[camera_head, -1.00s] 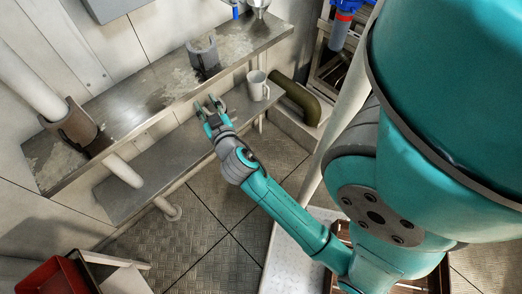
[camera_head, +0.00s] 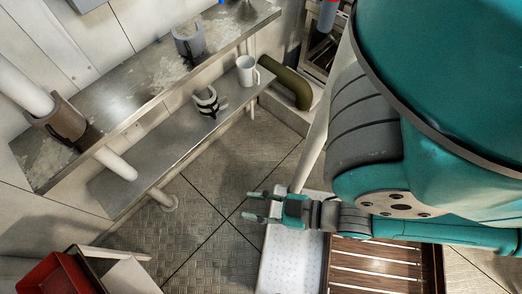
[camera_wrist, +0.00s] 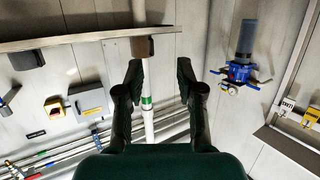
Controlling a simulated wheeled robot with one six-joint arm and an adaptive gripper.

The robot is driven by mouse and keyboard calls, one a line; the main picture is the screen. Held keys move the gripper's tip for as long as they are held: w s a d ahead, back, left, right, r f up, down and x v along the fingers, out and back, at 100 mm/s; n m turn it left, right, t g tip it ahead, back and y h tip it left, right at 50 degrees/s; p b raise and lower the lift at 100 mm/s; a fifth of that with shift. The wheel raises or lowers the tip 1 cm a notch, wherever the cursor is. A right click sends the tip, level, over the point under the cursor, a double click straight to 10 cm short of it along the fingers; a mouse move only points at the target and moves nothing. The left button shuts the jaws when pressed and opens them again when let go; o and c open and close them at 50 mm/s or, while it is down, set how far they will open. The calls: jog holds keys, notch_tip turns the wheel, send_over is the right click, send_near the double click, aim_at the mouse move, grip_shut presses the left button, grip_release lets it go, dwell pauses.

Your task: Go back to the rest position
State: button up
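My gripper (camera_head: 250,206) is at the lower middle of the head view, above the floor and pointing left, apart from the shelves. It is open, with nothing between its fingers. The wrist view also shows the gripper (camera_wrist: 160,75) with its two dark fingers spread and only background between them. My teal arm is folded close to my body at the right, and part of it is hidden behind my own large teal link.
A metal lower shelf (camera_head: 160,150) holds a white mug (camera_head: 247,70) and a dark-and-white ring-shaped part (camera_head: 207,101). An upper shelf (camera_head: 125,92) carries a grey holder (camera_head: 188,42). A red bin (camera_head: 50,277) is at lower left. The tiled floor (camera_head: 200,235) is clear.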

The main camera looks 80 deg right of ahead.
jog(key=shift+v, duration=0.75)
